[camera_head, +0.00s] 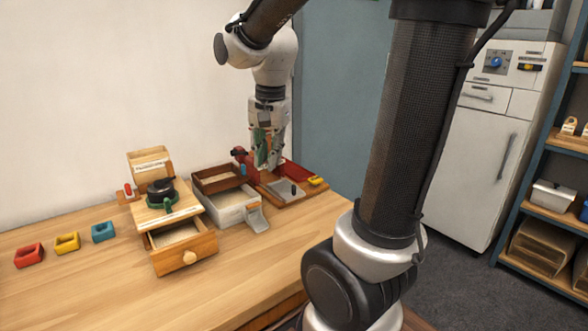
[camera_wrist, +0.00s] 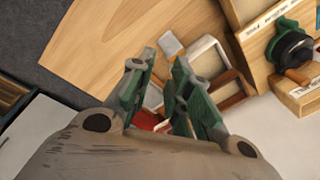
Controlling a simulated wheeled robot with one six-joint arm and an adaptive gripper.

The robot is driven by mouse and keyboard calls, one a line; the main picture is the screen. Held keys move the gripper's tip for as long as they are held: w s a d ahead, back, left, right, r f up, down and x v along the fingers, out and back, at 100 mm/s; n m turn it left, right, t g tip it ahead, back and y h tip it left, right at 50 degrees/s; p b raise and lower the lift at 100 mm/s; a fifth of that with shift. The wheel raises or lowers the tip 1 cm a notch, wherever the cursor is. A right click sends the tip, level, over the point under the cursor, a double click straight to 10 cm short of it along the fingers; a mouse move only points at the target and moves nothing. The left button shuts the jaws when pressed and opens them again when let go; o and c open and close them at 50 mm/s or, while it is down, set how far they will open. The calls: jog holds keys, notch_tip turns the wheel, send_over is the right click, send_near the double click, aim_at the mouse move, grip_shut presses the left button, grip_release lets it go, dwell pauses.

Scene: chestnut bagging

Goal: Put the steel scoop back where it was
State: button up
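What looks like the steel scoop is a pale grey flat piece (camera_head: 257,218) leaning at the front right corner of the white box (camera_head: 228,210). In the wrist view, a similar grey piece (camera_wrist: 171,44) lies beside the white box (camera_wrist: 222,52). It is small, so I cannot be sure of its shape. My gripper (camera_head: 267,164) points down over the back of the table, behind and right of that piece. In the wrist view, its green fingers (camera_wrist: 165,56) stand apart with a gap between them, and nothing shows held there.
A brown tray (camera_head: 218,178) sits at the white box's back. A wooden board (camera_head: 312,190) with a shallow tray lies to the right. A wooden box with an open drawer (camera_head: 188,250) stands left. Red (camera_head: 29,256), yellow (camera_head: 67,243) and blue (camera_head: 104,232) holders line the left. The front table is clear.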

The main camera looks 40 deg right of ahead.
jog(key=s+r+n+t, duration=0.1)
jog(key=s+n+t, duration=0.1)
jog(key=s+n, duration=0.9)
jog(key=shift+s+d+r+n+t, duration=0.3)
jog(key=shift+s+d+r+t, duration=0.1)
jog(key=shift+s, duration=0.8)
jog(key=shift+c, duration=0.2)
